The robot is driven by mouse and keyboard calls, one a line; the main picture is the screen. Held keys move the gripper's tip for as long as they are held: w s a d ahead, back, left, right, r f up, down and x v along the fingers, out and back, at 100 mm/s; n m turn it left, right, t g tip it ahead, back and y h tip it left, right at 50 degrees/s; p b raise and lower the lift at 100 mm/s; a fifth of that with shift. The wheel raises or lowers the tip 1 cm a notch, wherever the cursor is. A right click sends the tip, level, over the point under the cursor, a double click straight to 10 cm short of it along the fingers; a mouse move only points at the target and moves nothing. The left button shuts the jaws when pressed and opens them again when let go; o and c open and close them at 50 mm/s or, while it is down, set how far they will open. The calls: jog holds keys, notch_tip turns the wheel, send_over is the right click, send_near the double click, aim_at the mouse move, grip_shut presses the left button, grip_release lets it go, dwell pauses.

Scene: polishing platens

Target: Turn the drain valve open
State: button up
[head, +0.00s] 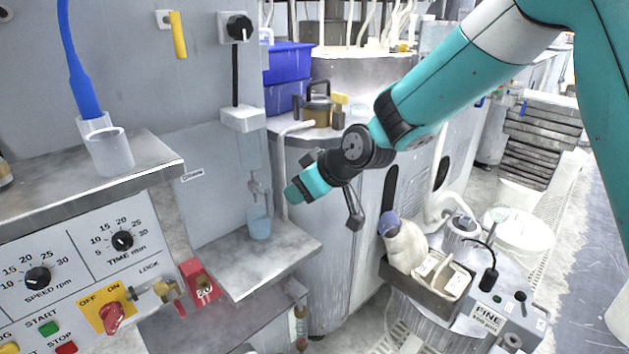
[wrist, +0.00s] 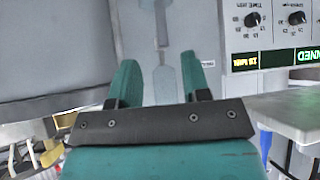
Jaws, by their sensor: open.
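A small grey tap (head: 258,188), which looks like the drain valve, sits at the foot of a clear upright tube (head: 250,152) on the grey wall panel. A pale blue beaker (head: 259,226) stands below it on a grey ledge. Its handle position is too small to tell. My gripper (head: 291,193) is to the right of the tap, pointing left at it, apart from it and empty. In the wrist view my gripper (wrist: 158,80) shows two teal fingers spread apart, with a narrow grey fitting (wrist: 160,28) beyond the gap.
The ledge (head: 240,262) juts out below the tap. A curved pipe (head: 296,127) stands close behind my gripper. A cluttered round table (head: 470,310) is at the right.

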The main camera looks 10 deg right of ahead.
jog(key=shift+v, duration=2.15)
jog(key=shift+r, duration=0.1)
jog(key=s+d+r+g+p, duration=0.2)
jog(key=s+r+p, duration=0.1)
jog(key=s, duration=0.6)
jog(key=s+d+r+m+g+h+p, duration=0.1)
jog(key=s+r+p, duration=0.3)
jog(key=s, duration=0.6)
jog(key=s+d+r+m+g+h+p, duration=0.1)
jog(key=s+d+r+g+p, duration=0.1)
jog(key=s+r, duration=0.5)
jog(key=s+g+p, duration=0.1)
jog(key=s, duration=0.2)
jog(key=shift+d+r+g, duration=0.25)
jog(key=shift+d+g, duration=0.05)
jog(key=shift+g, duration=0.1)
